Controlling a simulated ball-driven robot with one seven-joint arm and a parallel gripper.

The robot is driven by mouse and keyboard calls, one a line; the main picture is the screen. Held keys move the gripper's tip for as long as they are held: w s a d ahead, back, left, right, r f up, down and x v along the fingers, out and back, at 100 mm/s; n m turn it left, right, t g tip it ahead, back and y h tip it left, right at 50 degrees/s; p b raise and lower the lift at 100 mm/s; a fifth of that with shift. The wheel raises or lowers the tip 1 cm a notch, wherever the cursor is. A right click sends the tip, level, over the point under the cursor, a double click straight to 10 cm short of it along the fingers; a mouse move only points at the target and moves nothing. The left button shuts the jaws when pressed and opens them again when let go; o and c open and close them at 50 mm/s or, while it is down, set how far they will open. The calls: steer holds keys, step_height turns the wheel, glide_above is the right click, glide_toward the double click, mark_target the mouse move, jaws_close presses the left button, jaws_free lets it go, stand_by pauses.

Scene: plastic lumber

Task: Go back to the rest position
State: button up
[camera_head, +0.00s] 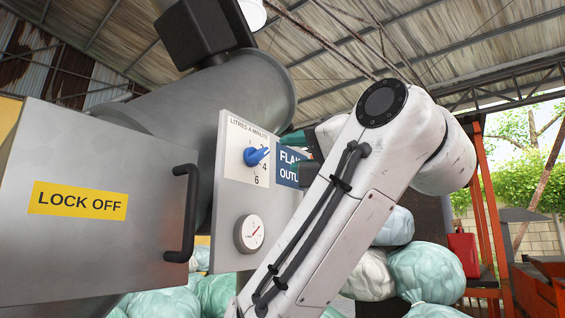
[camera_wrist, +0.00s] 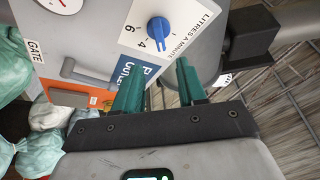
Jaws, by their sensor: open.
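My gripper (camera_wrist: 160,68) is open and empty, its two green fingers apart in the wrist view. In the head view my white arm is raised and bent in front of the machine's panel, and only a bit of green finger (camera_head: 292,138) shows behind it. The fingers point toward the panel with the blue knob (camera_head: 257,156). The knob also shows beyond the fingertips in the wrist view (camera_wrist: 158,30), with its pointer near the 4 mark. I see no contact between fingers and knob.
A grey machine with a LOCK OFF box (camera_head: 78,200) and black handle (camera_head: 183,213) fills the left. A gauge (camera_head: 249,233) sits below the knob. Pale green and white bags (camera_head: 427,272) are piled low behind my arm. An orange frame (camera_head: 490,200) stands at right.

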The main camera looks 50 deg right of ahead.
steer(key=shift+v, duration=0.9)
